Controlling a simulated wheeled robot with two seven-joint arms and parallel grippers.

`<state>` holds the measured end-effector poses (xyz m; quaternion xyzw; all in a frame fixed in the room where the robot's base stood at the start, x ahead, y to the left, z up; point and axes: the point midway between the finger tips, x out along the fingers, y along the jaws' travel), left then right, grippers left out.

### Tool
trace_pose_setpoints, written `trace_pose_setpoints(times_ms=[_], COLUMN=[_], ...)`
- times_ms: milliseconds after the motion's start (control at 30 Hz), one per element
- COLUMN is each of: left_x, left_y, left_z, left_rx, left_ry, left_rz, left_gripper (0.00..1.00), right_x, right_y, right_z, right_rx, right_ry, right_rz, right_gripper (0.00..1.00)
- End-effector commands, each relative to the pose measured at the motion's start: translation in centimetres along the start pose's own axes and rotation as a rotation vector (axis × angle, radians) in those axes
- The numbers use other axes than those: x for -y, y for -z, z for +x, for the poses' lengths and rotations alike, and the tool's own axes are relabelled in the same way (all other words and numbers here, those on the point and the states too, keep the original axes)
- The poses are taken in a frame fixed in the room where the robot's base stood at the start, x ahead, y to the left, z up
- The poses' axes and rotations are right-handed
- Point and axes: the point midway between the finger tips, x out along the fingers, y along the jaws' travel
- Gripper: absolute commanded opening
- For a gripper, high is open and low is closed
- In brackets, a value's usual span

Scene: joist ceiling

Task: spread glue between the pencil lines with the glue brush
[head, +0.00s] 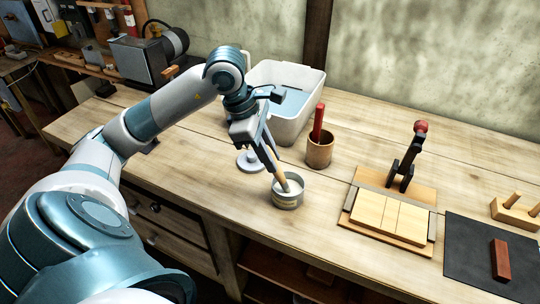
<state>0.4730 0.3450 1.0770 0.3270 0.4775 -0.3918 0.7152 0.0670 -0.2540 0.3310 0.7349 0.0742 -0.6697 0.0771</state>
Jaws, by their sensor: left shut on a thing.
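My left gripper (259,140) is shut on the glue brush (279,174), a pale wooden handle that slants down. The brush's lower end is inside the round glue pot (287,194), so its bristles are hidden. The pot is a grey tin with whitish contents on the bench's front part. To the right, a pale wooden board (391,217) with thin lines across it lies on a brown clamping base (425,196). My right gripper is not in view.
A wooden cup (319,151) with a red-handled tool stands behind the pot. A white tub (287,75) is at the back. A black toggle clamp (405,165) rises behind the board. A dark mat (465,245) with a reddish block (500,260) lies at right.

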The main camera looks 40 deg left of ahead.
Motion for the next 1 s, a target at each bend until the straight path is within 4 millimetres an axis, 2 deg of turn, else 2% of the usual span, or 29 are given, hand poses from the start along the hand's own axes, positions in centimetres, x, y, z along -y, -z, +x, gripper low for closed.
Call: trace_pose_setpoints(times_ms=[1000], left_x=[-0.6], left_y=[-2.1], left_z=[-6.0], left_rx=[0.0], left_ry=[-0.001], left_rz=[0.0], left_gripper=[0.0], right_x=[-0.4], right_y=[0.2], right_z=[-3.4], right_rx=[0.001], right_ry=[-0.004], right_rz=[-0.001], right_gripper=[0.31])
